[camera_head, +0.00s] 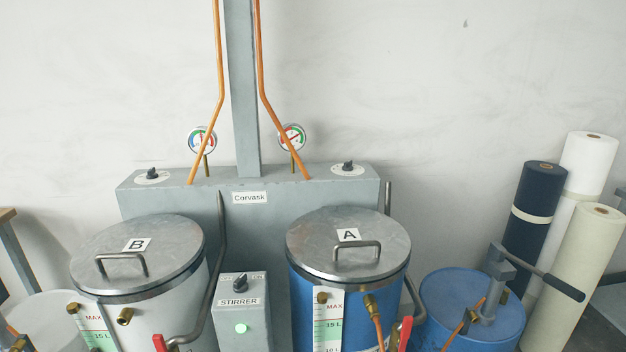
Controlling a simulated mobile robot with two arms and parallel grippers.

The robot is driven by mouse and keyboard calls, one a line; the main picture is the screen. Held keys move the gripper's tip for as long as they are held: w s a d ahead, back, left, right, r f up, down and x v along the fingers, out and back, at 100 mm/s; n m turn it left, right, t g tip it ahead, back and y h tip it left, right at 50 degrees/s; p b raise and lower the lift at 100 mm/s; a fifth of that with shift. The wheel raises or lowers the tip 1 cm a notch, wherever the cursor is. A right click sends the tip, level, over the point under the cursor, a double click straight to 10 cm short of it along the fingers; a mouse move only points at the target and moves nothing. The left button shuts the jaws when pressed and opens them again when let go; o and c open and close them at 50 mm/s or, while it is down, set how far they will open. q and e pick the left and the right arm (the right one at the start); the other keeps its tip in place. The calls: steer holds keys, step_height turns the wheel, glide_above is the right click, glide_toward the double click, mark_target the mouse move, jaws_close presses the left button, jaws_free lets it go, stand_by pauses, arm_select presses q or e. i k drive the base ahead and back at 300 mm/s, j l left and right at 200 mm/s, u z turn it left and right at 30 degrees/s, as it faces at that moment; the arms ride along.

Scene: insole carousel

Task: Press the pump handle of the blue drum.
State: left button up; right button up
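The blue drum (460,290) stands at the lower right, its bottom cut off by the picture edge. A grey pump (496,268) stands upright on its lid. The pump handle (552,281) is a bar with a dark grip, sloping down to the right past the drum's rim. An orange hose (462,325) runs down from the pump area. Neither of my grippers shows in the head view.
Grey tank B (190,290) and the stirrer box (241,310) are further left. Fabric rolls (575,270) stand close behind and right of the pump handle.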

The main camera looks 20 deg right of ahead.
mark_target(575, 295)
steer(key=z, duration=1.95)
